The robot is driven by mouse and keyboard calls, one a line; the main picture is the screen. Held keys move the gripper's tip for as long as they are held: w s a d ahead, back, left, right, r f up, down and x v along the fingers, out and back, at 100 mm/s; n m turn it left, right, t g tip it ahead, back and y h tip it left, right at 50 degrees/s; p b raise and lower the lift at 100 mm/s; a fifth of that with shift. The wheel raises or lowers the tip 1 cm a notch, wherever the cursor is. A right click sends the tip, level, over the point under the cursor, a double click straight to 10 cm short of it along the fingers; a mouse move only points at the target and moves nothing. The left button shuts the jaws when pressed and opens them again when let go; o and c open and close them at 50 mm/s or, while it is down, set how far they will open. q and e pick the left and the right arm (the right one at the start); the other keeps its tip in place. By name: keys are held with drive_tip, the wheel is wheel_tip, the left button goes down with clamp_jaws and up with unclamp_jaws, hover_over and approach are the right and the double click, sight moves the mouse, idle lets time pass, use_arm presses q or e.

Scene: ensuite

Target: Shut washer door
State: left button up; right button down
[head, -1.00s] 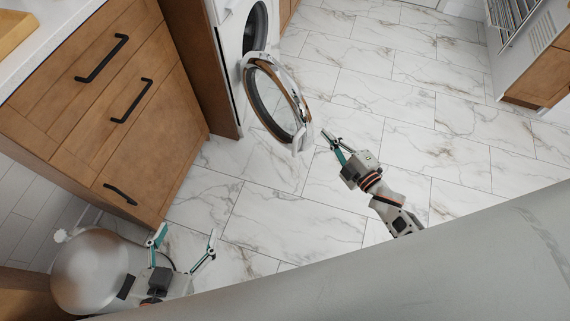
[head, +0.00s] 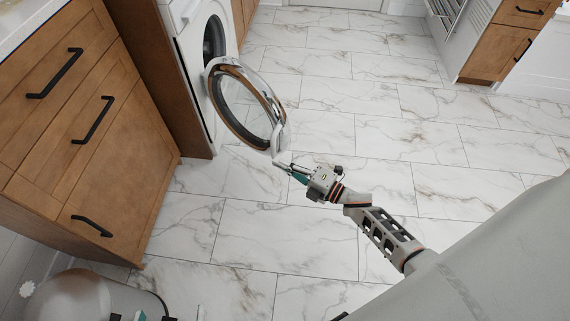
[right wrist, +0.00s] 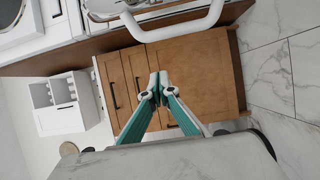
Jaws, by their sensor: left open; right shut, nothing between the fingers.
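The washer (head: 187,62) is white and stands at the upper left of the head view. Its round door (head: 234,118), a glass disc with brown and white rings, hangs open and juts out over the floor. In the right wrist view, a white curved part of the door (right wrist: 175,33) crosses the top. My right gripper (head: 280,161) is shut and empty, with its tips close by the door's lower free edge; I cannot tell whether they touch. Its closed tips also show in the right wrist view (right wrist: 158,84). My left gripper (head: 168,316) is mostly cut off at the bottom edge.
Wooden cabinets (head: 112,150) with black handles stand left of the washer. A rounded metallic bin (head: 78,297) stands at the lower left. More cabinetry (head: 497,45) is at the upper right. The marble-tiled floor (head: 420,130) between is clear.

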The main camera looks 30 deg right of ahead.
sight(274, 148)
drive_tip(key=b+x, duration=0.1)
drive_tip(key=x, duration=0.6)
drive_tip(key=shift+w+d+f, duration=0.1)
drive_tip(key=shift+d, duration=0.9)
drive_tip(key=shift+w+d, duration=0.1)
drive_tip(key=shift+d, duration=0.95)
drive_tip(key=shift+d, duration=0.15)
